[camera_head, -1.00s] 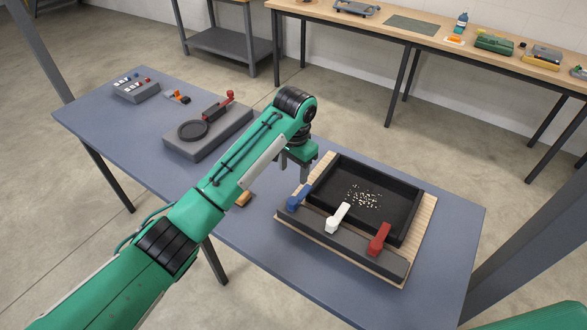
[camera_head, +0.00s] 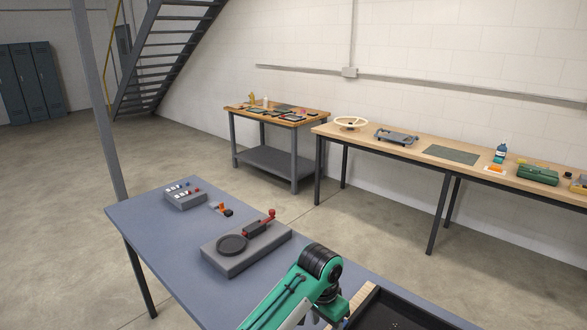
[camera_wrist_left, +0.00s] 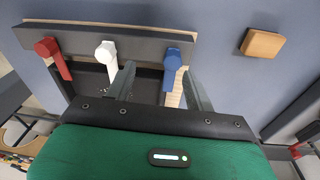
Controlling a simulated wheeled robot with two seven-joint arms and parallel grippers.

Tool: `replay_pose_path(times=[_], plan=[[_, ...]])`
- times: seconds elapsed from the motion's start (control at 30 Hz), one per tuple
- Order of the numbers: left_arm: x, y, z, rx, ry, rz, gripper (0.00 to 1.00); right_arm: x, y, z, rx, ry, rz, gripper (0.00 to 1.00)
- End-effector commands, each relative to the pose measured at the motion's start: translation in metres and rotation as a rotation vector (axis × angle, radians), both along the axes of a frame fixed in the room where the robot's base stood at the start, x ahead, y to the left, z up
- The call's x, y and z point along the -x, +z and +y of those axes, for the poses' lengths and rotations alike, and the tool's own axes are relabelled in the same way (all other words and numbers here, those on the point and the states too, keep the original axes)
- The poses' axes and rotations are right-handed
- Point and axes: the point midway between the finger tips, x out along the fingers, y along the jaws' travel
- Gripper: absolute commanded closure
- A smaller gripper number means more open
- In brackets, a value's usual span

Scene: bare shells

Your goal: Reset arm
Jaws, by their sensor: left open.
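My left arm comes up from the bottom of the head view, and its fingers are hidden there below the green wrist. In the left wrist view my left gripper (camera_wrist_left: 160,88) is open, with its two grey fingers apart and nothing seen held. Its fingers lie over the black tray (camera_wrist_left: 145,85) and its lever panel, which carries a red lever (camera_wrist_left: 54,58), a white lever (camera_wrist_left: 107,54) and a blue lever (camera_wrist_left: 172,62). The blue lever shows between the fingers; whether they touch it I cannot tell. My right gripper is in neither view.
The blue-grey table (camera_head: 165,235) holds a grey block with a round dish (camera_head: 232,245) and red handle, a button box (camera_head: 186,198) and a small orange-and-black item (camera_head: 221,209). A wooden block (camera_wrist_left: 262,43) lies beside the panel. Workbenches (camera_head: 400,145) stand behind.

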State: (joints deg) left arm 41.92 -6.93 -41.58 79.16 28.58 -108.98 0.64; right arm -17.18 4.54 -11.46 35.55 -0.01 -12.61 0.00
Motion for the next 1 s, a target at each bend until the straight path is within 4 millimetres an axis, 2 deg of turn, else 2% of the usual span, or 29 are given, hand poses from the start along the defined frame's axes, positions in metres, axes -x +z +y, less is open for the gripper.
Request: replay_pose_path(times=[0.03, 0.2, 0.37, 0.5, 0.8, 1.0], plan=[[0.012, -0.014, 0.006, 0.032, 0.018, 0.008, 0.46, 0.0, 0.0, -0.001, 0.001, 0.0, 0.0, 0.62], [0.044, -0.048, 0.03, 0.118, 0.096, 0.004, 0.46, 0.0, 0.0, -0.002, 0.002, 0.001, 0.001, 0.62], [0.077, -0.074, 0.061, 0.175, 0.186, -0.01, 0.46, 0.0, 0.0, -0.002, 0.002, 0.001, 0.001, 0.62], [0.108, -0.093, 0.093, 0.203, 0.273, -0.029, 0.46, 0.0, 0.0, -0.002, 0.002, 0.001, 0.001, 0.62], [0.184, -0.117, 0.177, 0.191, 0.467, -0.092, 0.46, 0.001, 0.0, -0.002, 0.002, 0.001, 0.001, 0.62], [0.236, -0.116, 0.234, 0.138, 0.572, -0.148, 0.46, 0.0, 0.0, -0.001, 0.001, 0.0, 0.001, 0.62]])
